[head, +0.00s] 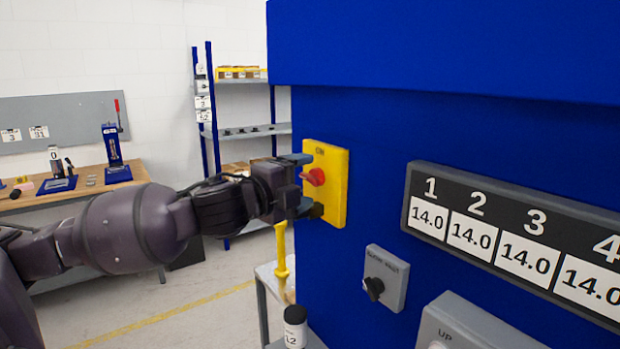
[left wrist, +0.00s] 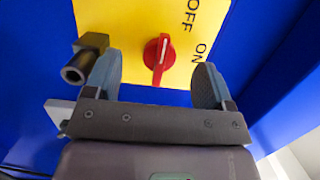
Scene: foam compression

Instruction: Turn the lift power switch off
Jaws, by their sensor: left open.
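The lift power switch is a red rotary knob (head: 314,177) on a yellow plate (head: 338,190) fixed to the blue machine. In the left wrist view the red knob (left wrist: 158,55) shows a white mark, with OFF and ON printed on the yellow plate (left wrist: 125,18) to its right. My left gripper (head: 303,184) is in front of the plate with its fingers above and below the knob. In the left wrist view my left gripper (left wrist: 155,80) is open, with the knob between and just beyond the fingertips. I cannot tell whether they touch it. My right gripper is not in view.
A black cylindrical fitting (left wrist: 85,60) sits close beside one finger. A grey box with a black knob (head: 386,278) and a numbered display panel (head: 510,235) are on the machine to the right. A workbench (head: 90,186) and shelves (head: 240,131) stand behind at left.

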